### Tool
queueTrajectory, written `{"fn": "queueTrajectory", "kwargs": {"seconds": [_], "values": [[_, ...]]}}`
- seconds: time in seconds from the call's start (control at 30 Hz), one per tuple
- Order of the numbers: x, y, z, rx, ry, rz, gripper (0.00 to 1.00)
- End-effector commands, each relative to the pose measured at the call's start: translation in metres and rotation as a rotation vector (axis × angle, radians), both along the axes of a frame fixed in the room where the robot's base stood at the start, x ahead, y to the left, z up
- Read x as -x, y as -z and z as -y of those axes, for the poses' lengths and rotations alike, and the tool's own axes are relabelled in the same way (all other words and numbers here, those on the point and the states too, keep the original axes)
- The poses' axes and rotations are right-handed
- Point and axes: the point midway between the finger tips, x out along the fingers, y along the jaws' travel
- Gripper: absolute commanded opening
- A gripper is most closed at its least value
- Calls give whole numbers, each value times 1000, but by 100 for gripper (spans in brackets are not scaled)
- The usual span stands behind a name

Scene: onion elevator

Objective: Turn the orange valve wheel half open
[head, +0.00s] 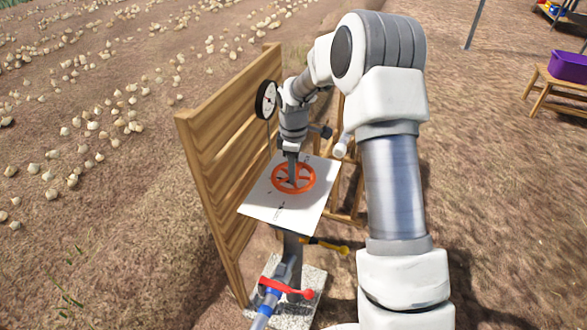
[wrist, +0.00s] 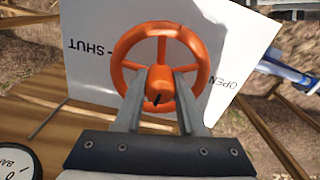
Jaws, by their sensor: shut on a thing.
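The orange valve wheel (head: 313,178) lies over a white plate (head: 262,207) in the head view. The wheel (wrist: 160,28) nearly fills the upper middle of the wrist view. The plate behind it carries the word SHUT on the left and OPEN on the right. My gripper (head: 292,180) comes down from above onto the wheel's middle. In the wrist view my gripper (wrist: 160,78) has one finger on each side of the orange hub, shut on it. A small dark mark shows on the hub. The fingertips hide parts of the spokes.
A wooden board (head: 215,155) stands left of the plate, with a round gauge (head: 266,100) near its top. A purple crate (head: 568,67) stands far right.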

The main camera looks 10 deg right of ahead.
Motion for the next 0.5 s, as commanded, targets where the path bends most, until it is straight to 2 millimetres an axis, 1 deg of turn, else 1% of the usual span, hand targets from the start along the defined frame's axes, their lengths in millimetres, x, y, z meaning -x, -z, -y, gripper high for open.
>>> {"fn": "queueTrajectory", "kwargs": {"seconds": [0.23, 0.5], "values": [[-1, -1, 0, -1, -68, 3, 0], [-1, -1, 0, -1, -84, 3, 0]]}}
